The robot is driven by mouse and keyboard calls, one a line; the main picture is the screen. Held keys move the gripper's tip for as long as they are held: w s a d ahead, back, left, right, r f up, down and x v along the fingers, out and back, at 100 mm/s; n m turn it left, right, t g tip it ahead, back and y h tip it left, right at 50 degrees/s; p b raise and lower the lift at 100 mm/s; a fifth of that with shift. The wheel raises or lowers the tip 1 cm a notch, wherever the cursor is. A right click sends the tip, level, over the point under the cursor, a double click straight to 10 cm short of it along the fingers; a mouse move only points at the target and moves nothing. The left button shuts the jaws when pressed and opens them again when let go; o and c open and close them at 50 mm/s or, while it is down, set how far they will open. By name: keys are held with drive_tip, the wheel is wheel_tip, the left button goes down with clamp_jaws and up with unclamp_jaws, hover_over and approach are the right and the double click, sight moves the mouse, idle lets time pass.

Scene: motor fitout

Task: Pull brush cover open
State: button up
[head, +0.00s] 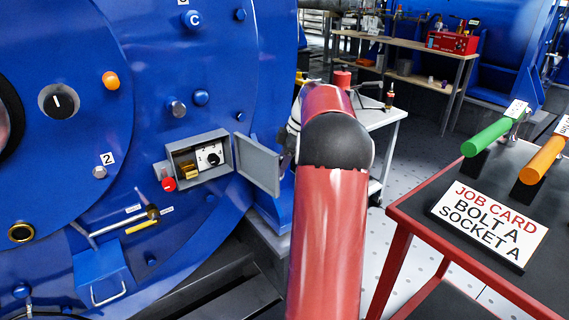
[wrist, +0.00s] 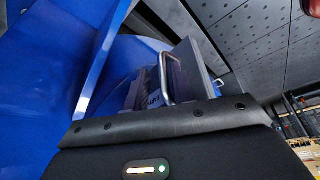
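A small grey box (head: 200,158) on the blue motor has its grey hinged door (head: 258,166) swung out to the right, with a black knob and a brass part inside. Lower left on the motor is a blue cover (head: 100,268) with a U-shaped metal handle (head: 108,294); it looks shut. I cannot tell which of these is the brush cover. My gripper (wrist: 168,115) is close to the door's outer side, largely hidden behind my red arm in the head view. In the wrist view a metal U-shaped handle (wrist: 172,78) stands beside grey plates just beyond its dark body. Its fingertips are not clear.
A red-framed cart (head: 420,215) with green and orange-handled tools and a job card (head: 490,222) stands at right.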

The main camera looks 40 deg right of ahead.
drive_tip(key=shift+o, duration=0.8)
drive_tip(key=shift+w+a+r, duration=0.1)
drive_tip(key=shift+w, duration=0.05)
drive_tip(key=v, duration=0.7)
drive_tip(key=shift+s+r+p, duration=0.2)
drive_tip(key=shift+r+p, duration=0.1)
drive_tip(key=shift+p, duration=0.05)
